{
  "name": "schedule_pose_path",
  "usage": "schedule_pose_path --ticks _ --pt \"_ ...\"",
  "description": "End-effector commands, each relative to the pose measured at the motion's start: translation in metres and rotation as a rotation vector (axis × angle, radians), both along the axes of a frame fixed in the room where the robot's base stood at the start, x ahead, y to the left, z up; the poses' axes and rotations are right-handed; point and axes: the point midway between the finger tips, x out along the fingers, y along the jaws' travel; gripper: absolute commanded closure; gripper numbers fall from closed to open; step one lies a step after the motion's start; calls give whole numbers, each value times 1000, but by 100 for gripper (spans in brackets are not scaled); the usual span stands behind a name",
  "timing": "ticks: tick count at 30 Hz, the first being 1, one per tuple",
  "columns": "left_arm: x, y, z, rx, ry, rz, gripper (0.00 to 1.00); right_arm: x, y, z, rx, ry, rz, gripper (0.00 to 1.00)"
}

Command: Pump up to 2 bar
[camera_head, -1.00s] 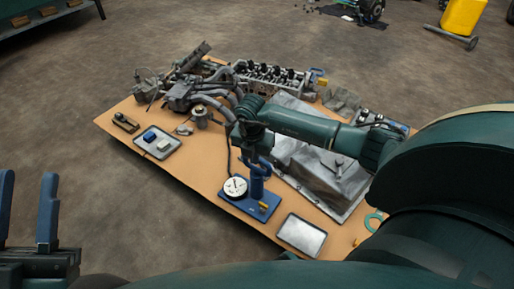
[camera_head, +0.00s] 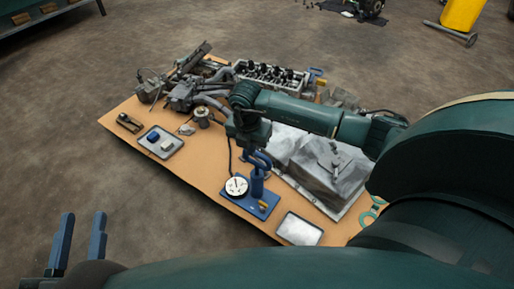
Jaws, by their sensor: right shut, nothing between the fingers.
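A blue hand pump (camera_head: 257,184) stands upright on a blue base plate on the workbench. A round white dial gauge (camera_head: 236,187) sits beside it on the same base; its reading is too small to tell. My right gripper (camera_head: 260,160) points down at the top of the pump, with the arm coming in from the right. It is shut with nothing in it; its blue fingers blend with the blue pump top, so I cannot tell whether they touch. My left gripper (camera_head: 80,240) is low at the left, off the bench, with its two blue fingers apart and empty.
Green rings (camera_head: 368,217) lie at the right. Floor left of the bench is clear.

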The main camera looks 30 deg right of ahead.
Motion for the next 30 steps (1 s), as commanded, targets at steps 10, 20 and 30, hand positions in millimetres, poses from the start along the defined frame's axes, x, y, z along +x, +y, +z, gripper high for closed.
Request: schedule_pose_path --ticks 10,20,30 --pt "0 4 2 56 1 26 68 -3 5 49 1 1 1 100" --pt "1 4 1 59 -1 28 68 -3 5 51 0 1 0 100" --pt "0 4 1 59 -1 28 68 -3 5 51 0 1 0 100"
